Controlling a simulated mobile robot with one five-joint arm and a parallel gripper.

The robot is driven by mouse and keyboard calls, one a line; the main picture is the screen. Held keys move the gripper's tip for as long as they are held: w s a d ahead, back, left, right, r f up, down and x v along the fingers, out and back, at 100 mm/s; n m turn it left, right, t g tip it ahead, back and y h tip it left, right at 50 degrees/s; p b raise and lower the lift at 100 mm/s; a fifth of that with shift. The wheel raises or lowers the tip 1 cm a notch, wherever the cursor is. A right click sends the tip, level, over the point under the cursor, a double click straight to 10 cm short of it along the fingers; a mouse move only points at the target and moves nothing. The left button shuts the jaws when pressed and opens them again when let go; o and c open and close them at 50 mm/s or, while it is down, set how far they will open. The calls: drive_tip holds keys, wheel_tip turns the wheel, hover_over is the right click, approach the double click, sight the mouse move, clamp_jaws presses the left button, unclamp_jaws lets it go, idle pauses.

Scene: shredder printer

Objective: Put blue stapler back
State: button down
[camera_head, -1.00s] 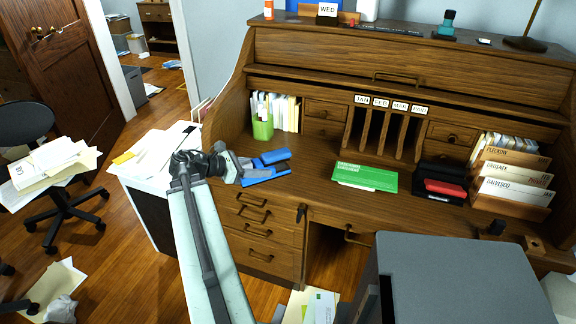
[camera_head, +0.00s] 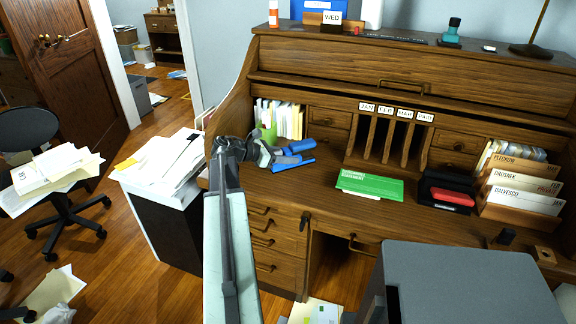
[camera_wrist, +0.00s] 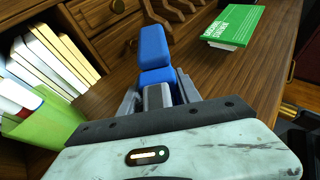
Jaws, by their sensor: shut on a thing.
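The blue stapler (camera_head: 293,164) is over the left part of the desktop, and its two long blue parts are spread apart in the head view. My gripper (camera_head: 268,157) is shut on its left end. In the wrist view the stapler (camera_wrist: 154,48) points away from me between the fingers of my gripper (camera_wrist: 159,96). The fingers hide its near end. I cannot tell whether the stapler touches the desktop.
A green holder (camera_wrist: 50,122) and upright papers (camera_head: 290,118) stand close behind my gripper. A green booklet (camera_head: 368,186) lies to the right. A black tray with a red item (camera_head: 452,196) and a letter rack (camera_head: 520,200) are farther right. Desktop between stapler and booklet is clear.

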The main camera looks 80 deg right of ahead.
wheel_tip(320, 180, down, 3)
drive_tip(key=shift+b, duration=0.95)
drive_tip(key=shift+r, duration=0.25)
drive_tip(key=shift+f, duration=0.25)
drive_tip(key=c, duration=0.8)
unclamp_jaws()
drive_tip(key=shift+r, duration=0.1)
drive_tip(key=shift+c, duration=0.2)
drive_tip(key=shift+r, duration=0.1)
drive_tip(key=p+v, duration=0.5)
drive_tip(key=v, duration=0.6)
drive_tip(key=shift+w+a+r, duration=0.1)
drive_tip(key=shift+w+r, duration=0.05)
drive_tip(key=shift+r, duration=0.05)
drive_tip(key=shift+w+a, duration=0.2)
drive_tip(key=shift+w, duration=0.1)
